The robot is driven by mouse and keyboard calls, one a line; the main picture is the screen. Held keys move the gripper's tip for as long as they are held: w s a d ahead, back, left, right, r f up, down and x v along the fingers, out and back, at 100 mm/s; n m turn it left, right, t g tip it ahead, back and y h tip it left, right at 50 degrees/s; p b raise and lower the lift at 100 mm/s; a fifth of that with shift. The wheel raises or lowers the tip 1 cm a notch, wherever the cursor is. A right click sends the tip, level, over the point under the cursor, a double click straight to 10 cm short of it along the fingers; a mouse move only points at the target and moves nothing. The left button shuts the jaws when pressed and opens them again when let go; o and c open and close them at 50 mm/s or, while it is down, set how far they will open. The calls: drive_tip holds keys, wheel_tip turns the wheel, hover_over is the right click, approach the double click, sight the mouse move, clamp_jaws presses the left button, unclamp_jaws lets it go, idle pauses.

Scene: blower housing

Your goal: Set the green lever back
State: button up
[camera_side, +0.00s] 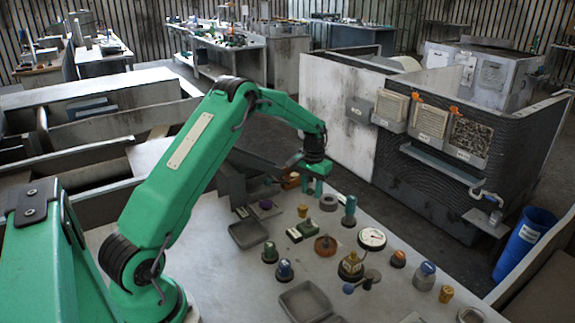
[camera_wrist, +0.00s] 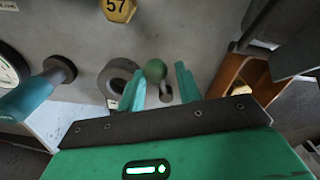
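The green lever (camera_wrist: 156,70) shows in the wrist view as a green ball on a short pale stem rising from a small base on the panel. My gripper (camera_wrist: 160,72) is open, with one teal finger left of the ball and one right of it. A gap shows between the ball and each finger. In the side view my gripper (camera_side: 313,184) points down at the far end of the panel, and I cannot make out the lever there.
A grey ring (camera_wrist: 115,78) stands close left of the left finger. A teal-handled part (camera_wrist: 30,95) and a dial (camera_wrist: 8,74) are farther left. An orange-brown open box (camera_wrist: 232,75) is close on the right. A yellow hexagonal piece (camera_wrist: 119,8) is at the top.

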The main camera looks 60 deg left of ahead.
drive_tip(key=shift+d+m, duration=0.15)
drive_tip(key=shift+m, duration=0.25)
